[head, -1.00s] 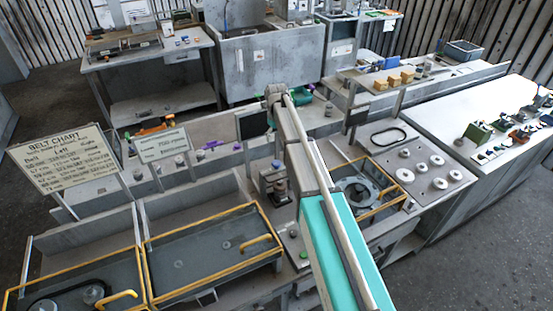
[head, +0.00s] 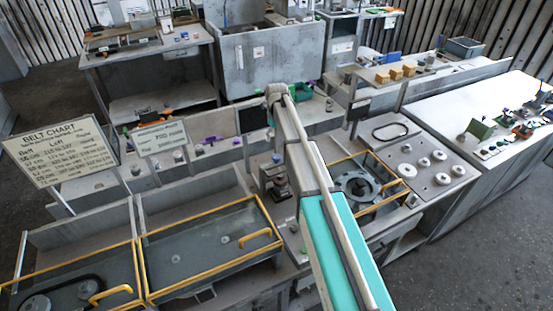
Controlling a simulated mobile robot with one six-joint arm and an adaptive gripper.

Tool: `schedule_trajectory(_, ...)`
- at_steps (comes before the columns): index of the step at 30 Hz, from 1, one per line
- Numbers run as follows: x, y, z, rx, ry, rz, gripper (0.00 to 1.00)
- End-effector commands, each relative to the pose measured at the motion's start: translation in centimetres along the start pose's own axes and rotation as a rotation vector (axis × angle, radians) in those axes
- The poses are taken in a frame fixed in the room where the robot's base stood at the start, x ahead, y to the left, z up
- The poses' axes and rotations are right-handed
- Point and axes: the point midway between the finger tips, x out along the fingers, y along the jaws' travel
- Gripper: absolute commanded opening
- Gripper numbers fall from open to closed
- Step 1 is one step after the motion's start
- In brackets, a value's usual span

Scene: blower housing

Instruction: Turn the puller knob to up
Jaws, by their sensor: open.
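My arm reaches from the bottom centre of the head view up and away over the bench. My gripper cannot be made out; the far end of the arm hides that spot. A small dark device on a block (head: 274,182) stands on the bench just left of my arm, with a dark knob-like top. It may be the puller, but it is too small to tell which part is the knob or which way it points. My arm passes close to its right side in the picture, and I cannot tell how far above.
Yellow-railed trays (head: 212,215) fill the front left, below a belt chart sign (head: 60,152). A railed fixture with a round housing (head: 358,186) and a panel of round discs (head: 424,160) lie right of my arm. A white-topped table (head: 455,108) stands far right.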

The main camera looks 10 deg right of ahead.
Motion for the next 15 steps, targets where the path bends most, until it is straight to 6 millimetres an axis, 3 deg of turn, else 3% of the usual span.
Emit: schedule_trajectory(15,4.4,0.0,0.0,0.0,0.0,0.0,0.89)
